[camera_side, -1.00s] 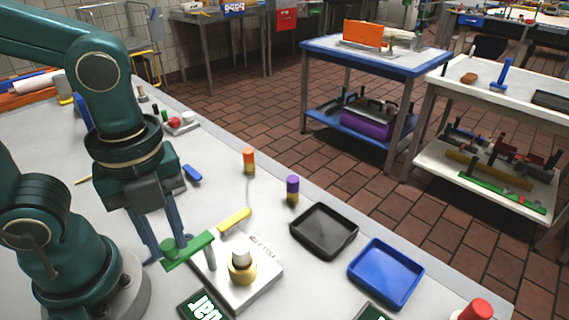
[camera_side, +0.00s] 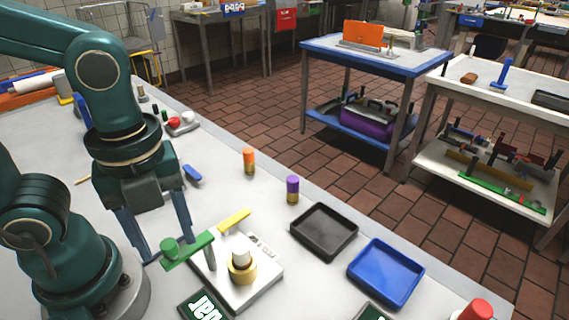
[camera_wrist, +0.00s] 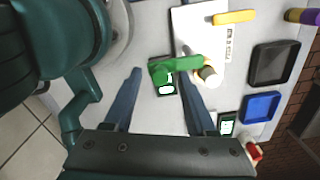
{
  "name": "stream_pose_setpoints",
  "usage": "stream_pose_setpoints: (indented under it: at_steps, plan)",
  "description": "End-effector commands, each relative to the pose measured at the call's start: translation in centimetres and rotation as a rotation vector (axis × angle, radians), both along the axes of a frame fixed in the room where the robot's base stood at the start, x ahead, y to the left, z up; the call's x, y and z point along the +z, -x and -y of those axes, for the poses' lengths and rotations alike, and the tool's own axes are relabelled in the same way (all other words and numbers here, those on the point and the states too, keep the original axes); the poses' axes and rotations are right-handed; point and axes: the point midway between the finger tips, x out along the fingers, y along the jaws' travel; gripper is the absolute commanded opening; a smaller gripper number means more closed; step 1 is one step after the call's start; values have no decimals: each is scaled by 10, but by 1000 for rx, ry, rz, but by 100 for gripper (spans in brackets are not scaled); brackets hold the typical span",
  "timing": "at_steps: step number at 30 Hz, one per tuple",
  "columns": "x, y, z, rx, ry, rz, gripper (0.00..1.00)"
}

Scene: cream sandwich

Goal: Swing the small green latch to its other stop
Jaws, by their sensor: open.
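The small green latch (camera_side: 190,249) is a flat arm with a round green knob (camera_side: 169,248) at its left end. It lies on a grey post at the left edge of a white plate (camera_side: 262,279), with the knob end reaching out past the plate. In the wrist view the latch (camera_wrist: 185,64) extends rightward from the knob end. My gripper (camera_side: 168,247) is open, pointing down, with its two blue fingers apart around the knob end. In the wrist view my gripper (camera_wrist: 160,73) has the knob between its fingertips; I cannot tell whether either finger touches it.
A black tray (camera_side: 324,231) and a blue tray (camera_side: 386,273) stand to the right. Orange (camera_side: 249,161) and purple (camera_side: 292,189) cylinders stand behind.

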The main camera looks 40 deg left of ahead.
Motion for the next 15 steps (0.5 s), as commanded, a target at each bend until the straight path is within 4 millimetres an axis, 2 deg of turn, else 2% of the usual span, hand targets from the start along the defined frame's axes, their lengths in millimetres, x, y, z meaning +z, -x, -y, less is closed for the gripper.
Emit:
stream_pose_setpoints:
  at_steps: [15]
  plan:
    - [48,-1,0,0,1,4,56]
